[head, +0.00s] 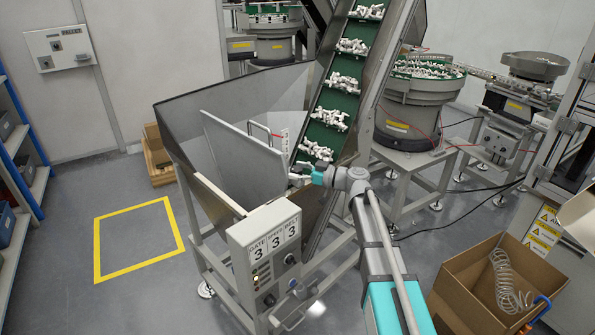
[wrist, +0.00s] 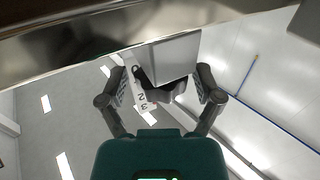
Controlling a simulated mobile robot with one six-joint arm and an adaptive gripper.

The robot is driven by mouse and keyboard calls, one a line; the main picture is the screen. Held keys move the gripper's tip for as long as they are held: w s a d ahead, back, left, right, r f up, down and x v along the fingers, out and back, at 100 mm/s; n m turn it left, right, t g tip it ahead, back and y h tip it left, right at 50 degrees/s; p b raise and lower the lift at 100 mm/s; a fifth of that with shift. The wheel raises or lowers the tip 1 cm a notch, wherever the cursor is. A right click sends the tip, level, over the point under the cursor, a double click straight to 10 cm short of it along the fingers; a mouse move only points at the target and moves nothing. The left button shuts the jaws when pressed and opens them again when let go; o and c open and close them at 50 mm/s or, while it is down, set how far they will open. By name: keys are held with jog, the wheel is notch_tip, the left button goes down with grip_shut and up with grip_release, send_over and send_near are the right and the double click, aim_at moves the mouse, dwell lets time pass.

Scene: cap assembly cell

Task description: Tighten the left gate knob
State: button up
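In the wrist view a dark knob (wrist: 160,91) sits below a light grey block (wrist: 172,56), beside a white number strip (wrist: 139,96) showing a 2. My gripper (wrist: 163,86) has one finger on each side of the knob, with the fingers apart. I see no clear contact between the pads and the knob. In the head view my gripper (head: 297,176) is at the hopper's right inner side, by the foot of the belt. The knob cannot be made out there.
The metal hopper (head: 178,125) surrounds my gripper on the left, and the inclined green conveyor (head: 331,117) with white parts rises behind it. A control box (head: 268,262) showing 3, 3, 3 is in front. A cardboard box (head: 465,265) stands right of my arm.

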jog(key=c, duration=0.8)
jog(key=shift+t, duration=0.3)
jog(key=shift+s+m+t+h, duration=0.1)
jog(key=shift+m+t+h, duration=0.3)
jog(key=shift+m+t, duration=0.3)
jog(key=shift+r+m+t+h, duration=0.1)
jog(key=shift+m+t+h, duration=1.45)
jog(key=shift+t, duration=0.75)
jog(key=shift+w, duration=0.2)
jog(key=o, duration=1.1)
jog(key=shift+o, duration=0.2)
